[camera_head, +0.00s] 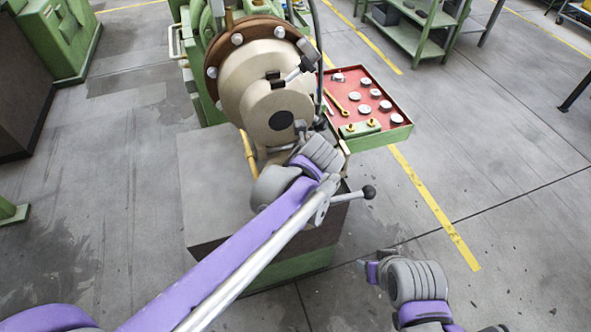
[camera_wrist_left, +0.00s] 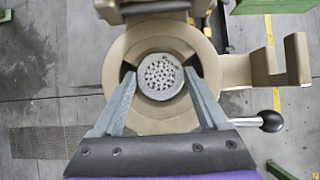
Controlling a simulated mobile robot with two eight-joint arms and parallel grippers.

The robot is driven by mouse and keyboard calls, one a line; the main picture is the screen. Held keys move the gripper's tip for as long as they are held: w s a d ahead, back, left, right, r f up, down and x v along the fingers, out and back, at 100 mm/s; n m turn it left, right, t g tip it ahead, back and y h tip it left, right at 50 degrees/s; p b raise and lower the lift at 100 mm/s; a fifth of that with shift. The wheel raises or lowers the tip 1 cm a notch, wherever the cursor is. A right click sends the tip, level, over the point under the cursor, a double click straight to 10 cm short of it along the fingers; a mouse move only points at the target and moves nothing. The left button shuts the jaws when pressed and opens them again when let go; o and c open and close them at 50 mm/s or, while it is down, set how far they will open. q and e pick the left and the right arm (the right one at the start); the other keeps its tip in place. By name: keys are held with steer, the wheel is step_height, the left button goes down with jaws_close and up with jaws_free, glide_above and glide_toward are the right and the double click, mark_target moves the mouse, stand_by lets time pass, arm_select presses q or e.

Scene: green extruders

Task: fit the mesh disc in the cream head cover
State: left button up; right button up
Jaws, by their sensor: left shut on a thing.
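The mesh disc (camera_wrist_left: 160,77), grey, round and perforated, is between the two fingertips of my left gripper (camera_wrist_left: 159,80) in the left wrist view. The gripper is shut on its edges. Behind the disc is the round cream head cover (camera_wrist_left: 160,118), with the disc near the middle of its face. Dark gaps show left and right of the disc; I cannot tell whether it is seated or in front. In the head view, the cream machine head (camera_head: 275,100) has a dark round spot; my left wrist hides the disc there. My right gripper (camera_head: 367,266) is away at lower right, its fingers unclear.
A ball-ended lever (camera_head: 368,192) sticks out right of my left wrist. A cream hooked bracket (camera_wrist_left: 265,68) stands right of the cover in the wrist view. A red-lined tray (camera_head: 388,85) with several round parts and a yellow wrench is behind right.

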arm_select(q)
steer(key=shift+f, duration=0.2)
arm_select(e)
steer(key=shift+f, duration=0.15)
arm_select(q)
steer(key=shift+f+b, duration=0.3)
arm_select(e)
steer(key=shift+s+f, duration=0.15)
steer(key=shift+f, duration=0.15)
stand_by(0.6)
arm_select(q)
steer(key=o, duration=1.5)
steer(key=shift+c, duration=0.2)
steer(key=shift+r, duration=0.1)
arm_select(e)
steer(key=shift+r, duration=0.1)
arm_select(q)
steer(key=shift+r+p, duration=2.2)
steer(key=shift+r, duration=1.75)
arm_select(e)
step_height(320, 180, up, 6)
steer(key=w, duration=0.2)
